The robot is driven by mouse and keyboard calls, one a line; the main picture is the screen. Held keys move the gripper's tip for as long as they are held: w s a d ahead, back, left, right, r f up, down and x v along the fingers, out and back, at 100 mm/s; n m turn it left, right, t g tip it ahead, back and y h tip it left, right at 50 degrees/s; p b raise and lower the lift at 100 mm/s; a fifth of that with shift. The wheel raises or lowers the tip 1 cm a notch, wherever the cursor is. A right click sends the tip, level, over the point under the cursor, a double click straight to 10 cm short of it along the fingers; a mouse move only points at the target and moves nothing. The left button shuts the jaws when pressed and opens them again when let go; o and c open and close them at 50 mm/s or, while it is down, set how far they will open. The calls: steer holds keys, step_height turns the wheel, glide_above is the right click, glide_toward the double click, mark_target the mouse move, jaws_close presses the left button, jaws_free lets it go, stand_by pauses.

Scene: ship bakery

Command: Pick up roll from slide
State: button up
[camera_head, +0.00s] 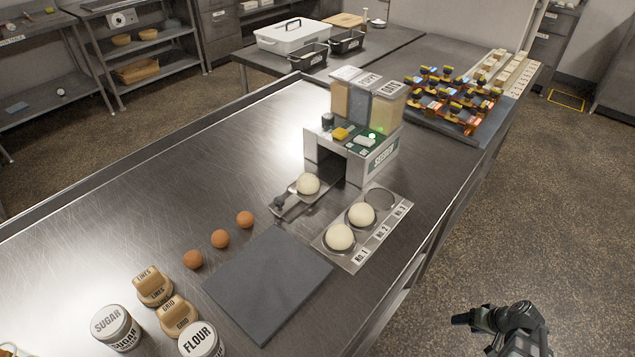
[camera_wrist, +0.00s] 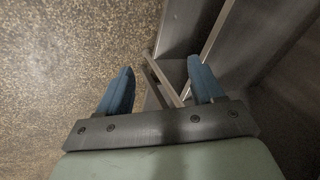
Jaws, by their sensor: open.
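A pale round roll (camera_head: 308,184) sits on the metal slide (camera_head: 290,206) that comes out of the front opening of the seeder machine (camera_head: 368,160). Two more pale rolls rest on a numbered metal tray, one (camera_head: 340,237) at No. 1 and one (camera_head: 361,215) at No. 2. The ring at No. 3 is empty. My gripper (camera_wrist: 158,88) is open and empty in the wrist view, with its two blue fingers apart. It points down past the counter's side toward the floor, away from the roll. Part of my arm shows at the lower right of the head view.
The numbered tray (camera_head: 386,199) lies right of the slide. A dark slate mat (camera_head: 268,283) and several brown balls (camera_head: 220,239) lie in front. Labelled jars (camera_head: 116,328) and stamps (camera_head: 153,286) stand at lower left. The counter (camera_head: 150,200) is clear at left.

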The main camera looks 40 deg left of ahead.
steer(key=w+a+r+n+t+y, duration=0.2)
steer(key=w+a+r+t, duration=0.15)
steer(key=w+r, duration=0.65)
steer(key=w+a+r+n+t+y, duration=0.2)
steer(key=w+a+r, duration=0.25)
steer(key=r, duration=0.95)
step_height(320, 180, up, 27)
steer(key=g+h, duration=0.4)
steer(key=h, duration=0.3)
glide_above(308, 178)
steer(key=s+d, duration=0.3)
steer(key=shift+w+a+x, duration=0.15)
steer(key=shift+x, duration=2.05)
steer(key=shift+w+a+x, duration=0.1)
steer(key=shift+a+x, duration=0.05)
steer(key=shift+x, duration=2)
steer(key=shift+w+a+x, duration=0.1)
steer(key=shift+w+x, duration=0.05)
steer(key=shift+x, duration=2.05)
